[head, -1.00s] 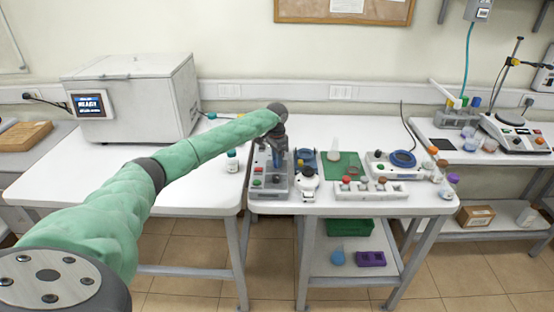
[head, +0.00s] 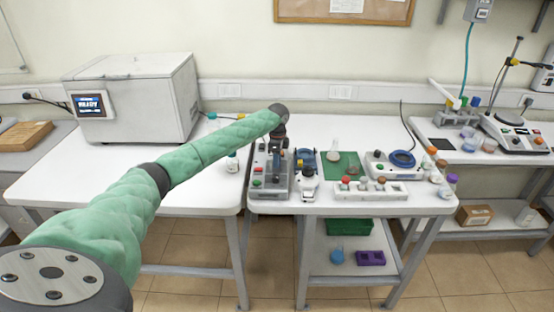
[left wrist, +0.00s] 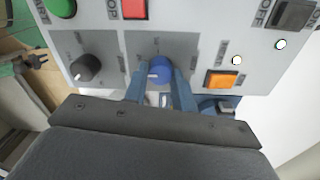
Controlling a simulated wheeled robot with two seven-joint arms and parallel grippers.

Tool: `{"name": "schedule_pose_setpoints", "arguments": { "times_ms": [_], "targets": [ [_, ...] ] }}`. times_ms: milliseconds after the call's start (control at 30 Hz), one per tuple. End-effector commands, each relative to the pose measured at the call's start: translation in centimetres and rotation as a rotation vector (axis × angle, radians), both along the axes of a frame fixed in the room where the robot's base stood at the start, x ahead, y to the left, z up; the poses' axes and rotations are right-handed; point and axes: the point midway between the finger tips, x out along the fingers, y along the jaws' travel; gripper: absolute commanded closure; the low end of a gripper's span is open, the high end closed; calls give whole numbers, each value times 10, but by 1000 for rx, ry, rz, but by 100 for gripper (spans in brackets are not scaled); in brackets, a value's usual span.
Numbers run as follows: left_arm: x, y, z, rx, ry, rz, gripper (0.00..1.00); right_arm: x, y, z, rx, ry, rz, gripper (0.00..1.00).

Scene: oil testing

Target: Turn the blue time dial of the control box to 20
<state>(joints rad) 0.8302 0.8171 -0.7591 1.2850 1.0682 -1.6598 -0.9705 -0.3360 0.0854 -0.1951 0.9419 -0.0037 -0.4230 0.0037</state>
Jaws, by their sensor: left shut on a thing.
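The control box (head: 257,179) stands at the left end of the middle table, partly hidden by my left arm and gripper. In the left wrist view its grey panel (left wrist: 195,50) fills the top. The blue time dial (left wrist: 159,70) sits between the two blue fingers of my left gripper (left wrist: 160,88), which are shut on it from both sides. The dial's scale is too small and covered to read. In the head view my left gripper (head: 279,165) points down over the box. My right gripper is not in view.
On the panel, a black knob (left wrist: 86,68) is left of the dial, an orange switch (left wrist: 221,79) right, and a red button (left wrist: 134,9) above. In the head view a white device (head: 308,180) and a button strip (head: 370,190) stand close to the right.

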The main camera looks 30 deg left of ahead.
Motion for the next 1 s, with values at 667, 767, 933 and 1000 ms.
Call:
{"name": "schedule_pose_setpoints", "arguments": {
  "times_ms": [667,767,933,1000],
  "targets": [
    [0,0,2,0,-3,-334,96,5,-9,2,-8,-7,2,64],
    [0,0,2,0,-3,-342,96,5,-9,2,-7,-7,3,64],
    [0,0,2,-1,-3,-345,96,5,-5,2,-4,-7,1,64],
    [0,0,2,-1,-3,-344,96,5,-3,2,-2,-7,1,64]
  ]
}}
